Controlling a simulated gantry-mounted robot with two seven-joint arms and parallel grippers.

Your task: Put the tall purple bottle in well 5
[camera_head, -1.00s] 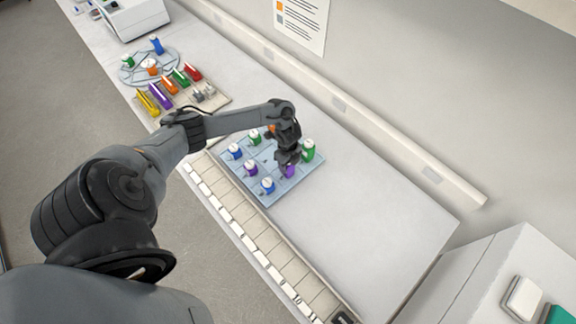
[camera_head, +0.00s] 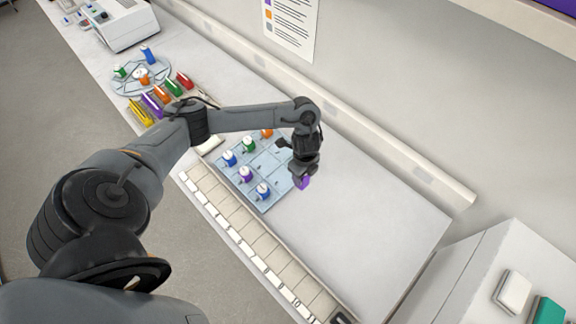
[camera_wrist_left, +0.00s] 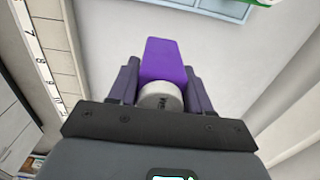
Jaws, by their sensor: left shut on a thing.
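My left gripper (camera_head: 304,170) is shut on a purple bottle (camera_head: 303,183), which hangs below the fingers just off the right edge of the light-blue well tray (camera_head: 272,200). In the left wrist view the purple bottle (camera_wrist_left: 165,60) sits between the fingers of my left gripper (camera_wrist_left: 160,85), its pale cap towards the wrist. The tray holds another purple bottle (camera_head: 246,176), two blue bottles (camera_head: 229,159) (camera_head: 263,192), a green bottle (camera_head: 248,146) and an orange bottle (camera_head: 267,133). My arm hides part of the tray, and I cannot read well numbers. My right gripper is not in view.
A strip of pale tiles (camera_head: 235,225) runs along the bench's front edge. A rack of coloured items (camera_head: 160,95) and a round tray (camera_head: 125,85) stand far left. Bench right of my gripper is clear. A green item (camera_wrist_left: 262,2) shows at the wrist view's top edge.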

